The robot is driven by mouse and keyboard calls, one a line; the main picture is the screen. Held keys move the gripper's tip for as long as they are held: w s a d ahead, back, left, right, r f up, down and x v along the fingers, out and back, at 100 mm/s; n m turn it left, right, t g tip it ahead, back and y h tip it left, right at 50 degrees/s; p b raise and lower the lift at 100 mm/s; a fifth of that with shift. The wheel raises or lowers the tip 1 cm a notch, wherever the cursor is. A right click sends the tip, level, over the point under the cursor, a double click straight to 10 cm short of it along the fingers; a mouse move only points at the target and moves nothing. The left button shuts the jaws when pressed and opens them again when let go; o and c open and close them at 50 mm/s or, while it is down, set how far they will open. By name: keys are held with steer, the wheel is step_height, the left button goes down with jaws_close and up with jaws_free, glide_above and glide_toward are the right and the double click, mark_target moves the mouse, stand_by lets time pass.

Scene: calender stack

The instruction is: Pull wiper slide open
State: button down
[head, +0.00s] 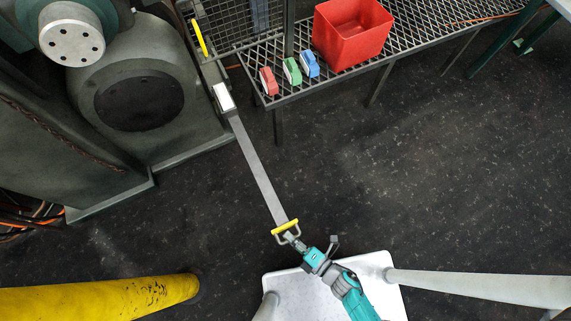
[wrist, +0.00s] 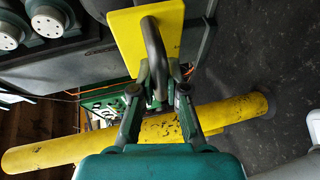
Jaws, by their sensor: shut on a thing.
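The wiper slide (head: 258,170) is a long flat grey bar. It reaches from a white-topped block (head: 224,97) by the machine out over the dark floor, toward my base. At its near end is a yellow end plate (head: 283,225) with a grey looped handle. My gripper (head: 293,238) is at this handle. In the wrist view, the yellow plate (wrist: 123,38) fills the upper middle and the grey handle (wrist: 153,45) runs down between the fingers of my gripper (wrist: 158,77). The fingers are shut on the handle. The slide's far end is hidden in the block.
A mesh bench (head: 430,35) at the top holds a red bin (head: 350,30) and red, green and blue small blocks. A machine (head: 140,90) stands at the left. Open floor (head: 430,160) is at right.

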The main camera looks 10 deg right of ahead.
steer(key=shift+s+d, duration=0.15)
steer(key=shift+s, duration=0.35)
steer(key=shift+s+d, duration=0.15)
steer(key=shift+s, duration=0.35)
steer(key=c, duration=1.2)
jaws_free()
steer(key=o, duration=0.6)
step_height(320, 180, up, 7)
steer(key=shift+w+a+r, duration=0.1)
steer(key=shift+r, duration=0.65)
steer(key=c, duration=0.6)
steer(key=shift+r, duration=0.75)
